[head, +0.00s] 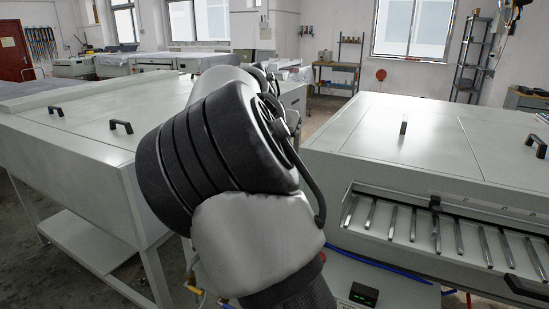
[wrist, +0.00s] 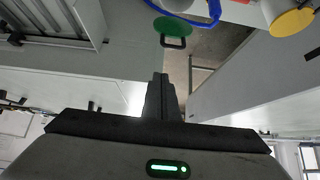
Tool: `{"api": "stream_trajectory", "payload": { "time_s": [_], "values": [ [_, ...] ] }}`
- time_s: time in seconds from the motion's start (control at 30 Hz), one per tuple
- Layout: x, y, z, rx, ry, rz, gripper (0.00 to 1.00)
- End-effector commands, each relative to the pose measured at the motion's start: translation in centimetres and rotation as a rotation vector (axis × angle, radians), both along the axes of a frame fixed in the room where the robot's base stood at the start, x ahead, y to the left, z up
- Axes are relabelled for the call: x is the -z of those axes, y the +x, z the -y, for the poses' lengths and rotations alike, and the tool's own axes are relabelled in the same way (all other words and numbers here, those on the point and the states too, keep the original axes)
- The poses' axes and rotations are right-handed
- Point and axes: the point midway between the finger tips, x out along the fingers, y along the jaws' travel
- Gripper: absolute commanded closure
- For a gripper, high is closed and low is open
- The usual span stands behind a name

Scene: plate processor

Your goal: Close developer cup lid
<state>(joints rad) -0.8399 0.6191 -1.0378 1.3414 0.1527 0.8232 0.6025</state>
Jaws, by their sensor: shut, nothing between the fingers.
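In the wrist view, my gripper (wrist: 160,79) is shut and empty, its two dark fingers together. A round green disc (wrist: 173,25), perhaps a lid, shows just beyond the fingertips, with a dark handle (wrist: 173,43) beside it. A yellow-orange disc (wrist: 293,21) is at the top right, against a pale rounded shape. My gripper appears apart from both discs. I cannot tell which of them, if either, belongs to the developer cup, or whether a cup is open. In the head view my arm fills the middle, and neither my gripper nor the discs show.
A blue hose (wrist: 207,17) curves beside the green disc. In the head view, a large white machine (head: 385,135) with a row of metal bars (head: 436,232) stands right. Another white cabinet (head: 75,150) with black handles stands left. A blue cable (head: 375,268) runs below the right machine.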

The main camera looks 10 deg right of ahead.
Motion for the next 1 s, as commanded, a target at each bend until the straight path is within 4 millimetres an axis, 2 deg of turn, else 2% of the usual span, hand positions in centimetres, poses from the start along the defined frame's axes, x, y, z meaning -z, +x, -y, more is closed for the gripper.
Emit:
{"api": "stream_trajectory", "payload": {
  "time_s": [0.1,0.23,0.77,1.0],
  "values": [
    [-0.4,1.1,-1.4,-0.006,-0.037,0.028,1.00],
    [-0.1,1.7,-1.4,-0.005,-0.044,0.036,1.00],
    [6.7,7.0,2.4,-0.005,-0.042,0.033,1.00],
    [8.0,4.9,0.7,-0.010,-0.041,0.032,1.00]
  ]
}}
